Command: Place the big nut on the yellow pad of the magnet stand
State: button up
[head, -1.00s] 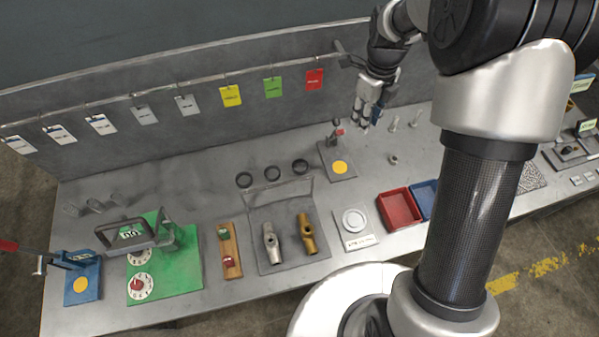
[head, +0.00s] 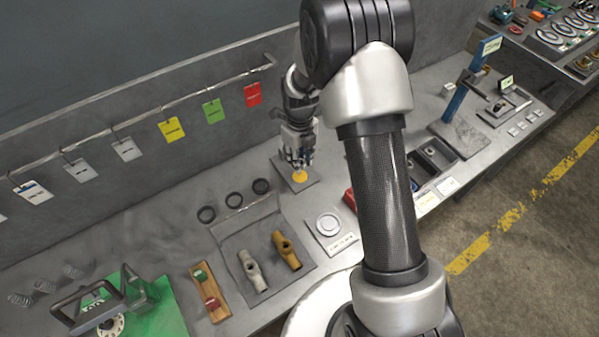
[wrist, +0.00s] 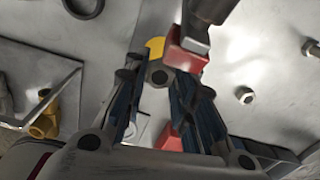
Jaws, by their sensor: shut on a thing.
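The big nut (wrist: 158,75), a dark grey hex piece with a hole, is held between the fingertips of my gripper (wrist: 157,80). The yellow pad (wrist: 155,46) of the magnet stand shows just beyond the nut in the wrist view, partly covered. A red block (wrist: 188,48) on a dark post is close beside it on the right. In the head view my gripper (head: 298,158) is over the stand's grey plate (head: 310,181), with the yellow pad (head: 299,177) right under the fingers. The nut cannot be made out there. Whether it touches the pad, I cannot tell.
A smaller nut (wrist: 245,95) lies on the bench right of my gripper in the wrist view. Hanging tags (head: 171,130) line the back wall.

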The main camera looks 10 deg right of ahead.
aim_at(300, 176)
jog(key=shift+f+b, duration=0.65)
jog(key=shift+f, duration=2.15)
jog(key=shift+f, duration=0.1)
jog(key=o, duration=1.1)
jog(key=shift+c, duration=0.2)
